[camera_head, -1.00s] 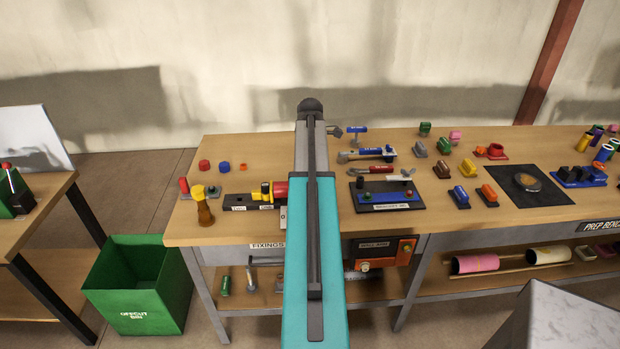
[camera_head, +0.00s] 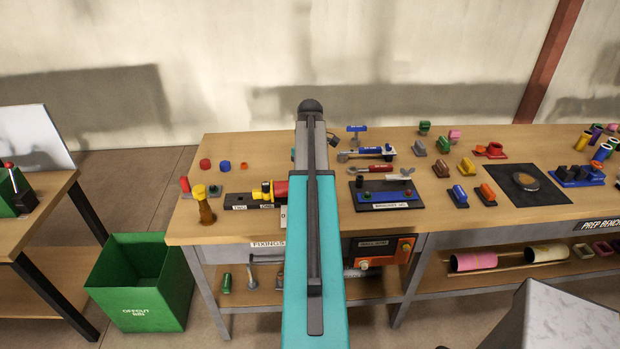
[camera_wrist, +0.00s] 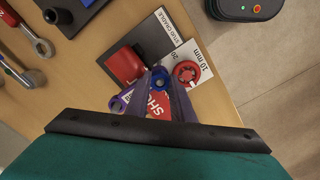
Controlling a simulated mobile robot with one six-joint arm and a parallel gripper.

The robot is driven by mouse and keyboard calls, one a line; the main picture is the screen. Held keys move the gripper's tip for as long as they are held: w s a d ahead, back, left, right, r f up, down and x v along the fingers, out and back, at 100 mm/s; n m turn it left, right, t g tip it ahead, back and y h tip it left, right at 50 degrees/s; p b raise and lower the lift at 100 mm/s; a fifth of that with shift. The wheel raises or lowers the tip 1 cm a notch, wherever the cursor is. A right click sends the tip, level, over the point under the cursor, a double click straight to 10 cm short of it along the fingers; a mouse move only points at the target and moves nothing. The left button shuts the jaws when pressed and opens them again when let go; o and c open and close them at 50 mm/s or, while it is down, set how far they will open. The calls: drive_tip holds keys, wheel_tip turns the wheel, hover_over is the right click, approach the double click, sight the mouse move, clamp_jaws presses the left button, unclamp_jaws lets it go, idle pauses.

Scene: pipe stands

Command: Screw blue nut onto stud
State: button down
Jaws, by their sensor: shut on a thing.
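In the wrist view, my gripper (camera_wrist: 160,77) points down over the bench with its two fingers close together. They are shut on a small round blue nut (camera_wrist: 159,84). A red block (camera_wrist: 122,64) is left of the fingers. I cannot tell whether the nut touches a stud, as the fingers and nut hide what is under them. In the head view my arm covers the gripper and the nut.
A wrench (camera_wrist: 38,43) and a dark board are further left. The bench edge is to the right, with floor beyond.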

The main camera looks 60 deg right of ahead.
drive_tip(key=c, duration=1.6)
unclamp_jaws()
drive_tip(key=shift+w, duration=0.1)
drive_tip(key=shift+r, duration=0.1)
drive_tip(key=shift+r+p, duration=1.6)
drive_tip(key=shift+r, duration=1.35)
drive_tip(key=shift+r+b, duration=2.5)
drive_tip(key=shift+r, duration=4.35)
